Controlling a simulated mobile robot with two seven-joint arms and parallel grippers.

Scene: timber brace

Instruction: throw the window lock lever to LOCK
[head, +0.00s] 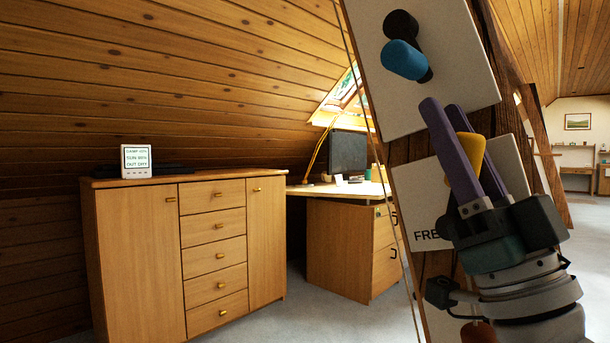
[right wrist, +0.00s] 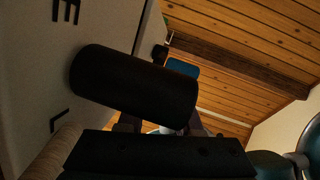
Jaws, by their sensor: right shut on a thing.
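A yellow lever handle (head: 470,152) stands at the lower white panel (head: 415,190), which is lettered "FRE" before my gripper covers the rest. My right gripper (head: 443,106) has its two purple fingers on either side of the yellow handle and is shut on it. In the right wrist view a thick black cylinder (right wrist: 135,88) stands off the panel (right wrist: 35,75), which carries parts of dark letters. I cannot tell from this view which way the lever is set. My left gripper is out of view.
An upper white panel (head: 445,75) carries a lever with a blue grip (head: 404,60), close above my right fingertips; the blue grip also shows in the right wrist view (right wrist: 183,69).

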